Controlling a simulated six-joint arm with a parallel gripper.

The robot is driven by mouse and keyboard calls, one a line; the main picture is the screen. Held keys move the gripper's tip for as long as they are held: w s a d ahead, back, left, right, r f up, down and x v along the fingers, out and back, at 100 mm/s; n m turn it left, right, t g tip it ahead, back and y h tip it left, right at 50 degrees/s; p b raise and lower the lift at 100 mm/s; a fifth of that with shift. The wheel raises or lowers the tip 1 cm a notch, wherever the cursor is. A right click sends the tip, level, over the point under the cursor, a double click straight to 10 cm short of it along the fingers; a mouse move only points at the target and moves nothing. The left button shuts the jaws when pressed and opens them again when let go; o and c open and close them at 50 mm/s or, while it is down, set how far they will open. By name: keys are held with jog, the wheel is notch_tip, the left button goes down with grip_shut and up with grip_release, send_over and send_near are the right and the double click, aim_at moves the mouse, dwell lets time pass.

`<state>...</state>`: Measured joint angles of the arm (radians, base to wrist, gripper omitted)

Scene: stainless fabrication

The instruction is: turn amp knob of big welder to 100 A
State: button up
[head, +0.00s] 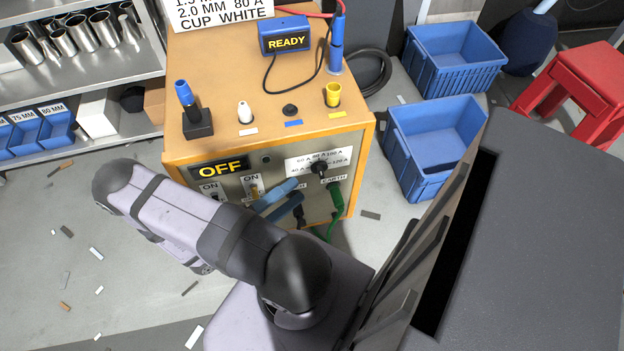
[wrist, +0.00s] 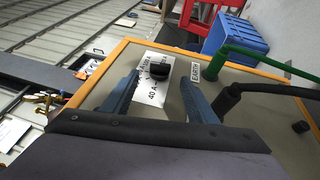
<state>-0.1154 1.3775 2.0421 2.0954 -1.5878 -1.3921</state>
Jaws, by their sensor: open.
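The big welder (head: 228,125) is an orange-framed box with a grey front panel. Its black amp knob (head: 319,168) sits on a white scale plate marked from 40 A to 120 A; which mark it points at is too small to tell. In the wrist view the knob (wrist: 158,70) shows beyond and between the blue fingertips. My gripper (head: 298,190) is open and empty in front of the panel, just below the knob. In the wrist view my gripper (wrist: 160,78) has one finger each side of the knob's line, with no clear contact.
The welder's display (head: 221,168) reads OFF, with ON switches below. A green earth plug (head: 337,197) and its cable stand close right of my fingers; a black cable (wrist: 265,90) also runs nearby. Blue crates (head: 425,150) and a red stool (head: 580,85) stand right.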

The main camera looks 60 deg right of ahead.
aim_at(320, 171)
jog(key=shift+b+x, duration=0.6)
jog(key=shift+x, duration=2.85)
jog(key=shift+c, duration=0.3)
jog(key=c, duration=1)
